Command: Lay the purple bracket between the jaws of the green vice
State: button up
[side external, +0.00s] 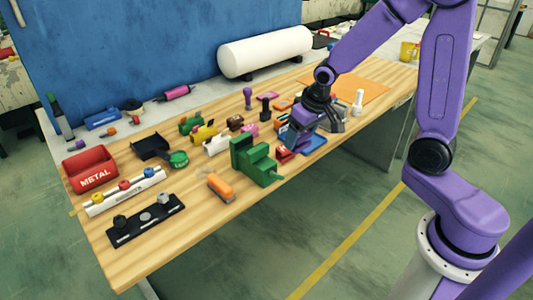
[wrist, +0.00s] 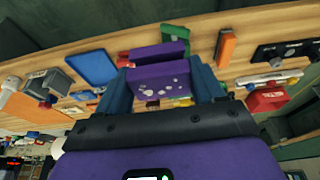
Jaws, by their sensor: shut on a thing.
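The purple bracket (wrist: 160,78), with pale speckles on its near face, sits between the two blue fingers of my gripper (wrist: 161,88) in the wrist view. My gripper is shut on it. In the side view my gripper (side external: 298,140) is low over the bench, just right of the green vice (side external: 252,160); the bracket is hard to make out there against the fingers. The vice stands upright on the wooden bench, its blocky jaws facing up.
An orange-handled tool (side external: 220,187) lies left of the vice. A blue flat piece (side external: 314,143) and a red piece (side external: 284,155) lie close to my gripper. Several small parts crowd behind the vice. Bare wood runs along the bench's front left edge.

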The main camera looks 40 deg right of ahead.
jog(key=w+a, duration=0.3)
jog(key=w, duration=1.4)
jog(key=shift+w, duration=0.1)
jog(key=shift+f, duration=0.1)
send_near(250, 141)
jog(key=shift+a+f, duration=1.1)
jog(key=shift+f, duration=2.5)
dwell(1.0)
jog(key=o, duration=1.2)
jog(key=shift+r, duration=2.5)
